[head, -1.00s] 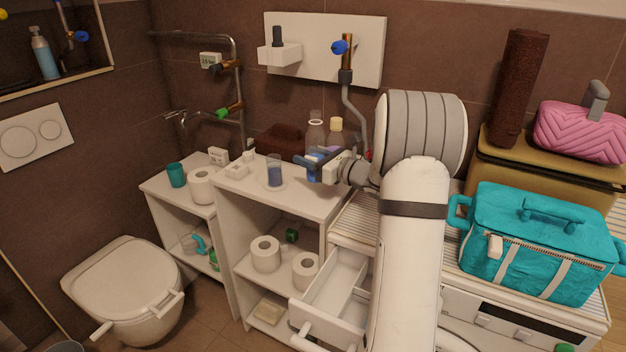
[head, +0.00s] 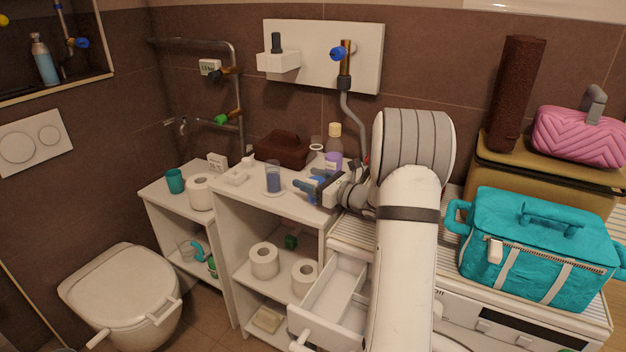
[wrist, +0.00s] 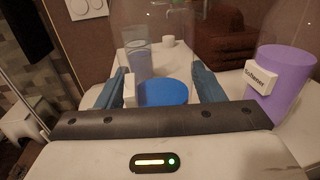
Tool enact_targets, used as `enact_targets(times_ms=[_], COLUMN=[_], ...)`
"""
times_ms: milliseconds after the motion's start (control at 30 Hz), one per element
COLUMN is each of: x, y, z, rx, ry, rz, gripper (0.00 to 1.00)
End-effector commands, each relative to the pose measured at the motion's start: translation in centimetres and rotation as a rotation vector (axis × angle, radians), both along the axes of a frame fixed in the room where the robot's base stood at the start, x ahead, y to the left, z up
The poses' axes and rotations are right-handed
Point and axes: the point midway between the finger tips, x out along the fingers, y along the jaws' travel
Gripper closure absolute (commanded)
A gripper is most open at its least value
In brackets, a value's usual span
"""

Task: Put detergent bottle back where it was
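The detergent bottle (head: 316,158) is clear with blue contents and stands upright at the right end of the white shelf top (head: 240,198). My gripper (head: 320,187) is around its lower part from the front right. In the wrist view my gripper (wrist: 160,88) has one blue finger on each side of the bottle's clear body, and the blue contents (wrist: 162,93) show between them. It appears shut on the bottle. The fingers hide the bottle's base in the head view, so I cannot tell whether it touches the shelf.
A purple softener bottle (head: 334,158) stands close on the right, also in the wrist view (wrist: 282,82). A glass with blue contents (head: 272,178) stands to the left, and a brown box (head: 282,150) behind. An open white drawer (head: 335,295) juts out below my arm.

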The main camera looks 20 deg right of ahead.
Motion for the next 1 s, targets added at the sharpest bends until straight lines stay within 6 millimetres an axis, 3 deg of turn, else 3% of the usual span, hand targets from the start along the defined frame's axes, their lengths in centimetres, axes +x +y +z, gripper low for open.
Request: enact_targets(times_ms=[400, 800, 1000], x=[-0.1, -5.6, -6.6], y=[-0.1, -3.3, -3.8], z=[0.5, 0.3, 0.3], rx=[0.0, 0.0, 0.0], ry=[0.0, 0.0, 0.0], rz=[-0.002, -0.004, -0.003], gripper=[0.3, 0.3, 0.3])
